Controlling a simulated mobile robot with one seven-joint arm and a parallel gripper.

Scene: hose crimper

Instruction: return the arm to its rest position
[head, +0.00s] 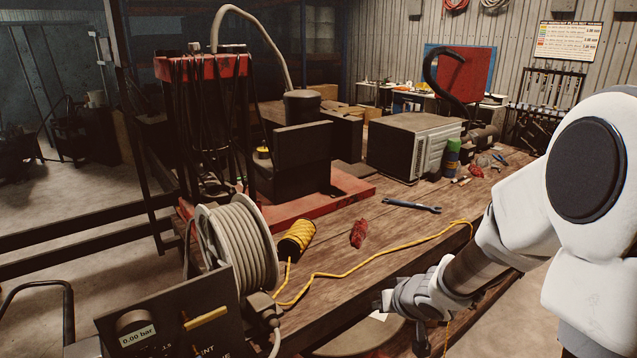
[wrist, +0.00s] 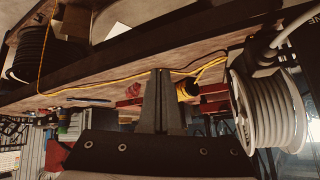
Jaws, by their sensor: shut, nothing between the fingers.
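My gripper (head: 380,302) is at the end of my white arm, which comes in from the right in the head view. It is near the front edge of the wooden workbench (head: 340,285), and I cannot tell its exact height. In the wrist view its fingers (wrist: 160,78) are together with nothing between them. The bench edge (wrist: 110,72) runs across behind them in that rolled view.
A grey hose reel (head: 238,247) and a pressure panel (head: 165,325) stand at the left front. A yellow cord (head: 375,262) crosses the bench past a red rag (head: 358,233) and a blue wrench (head: 412,205). A metal box (head: 400,150) stands farther back.

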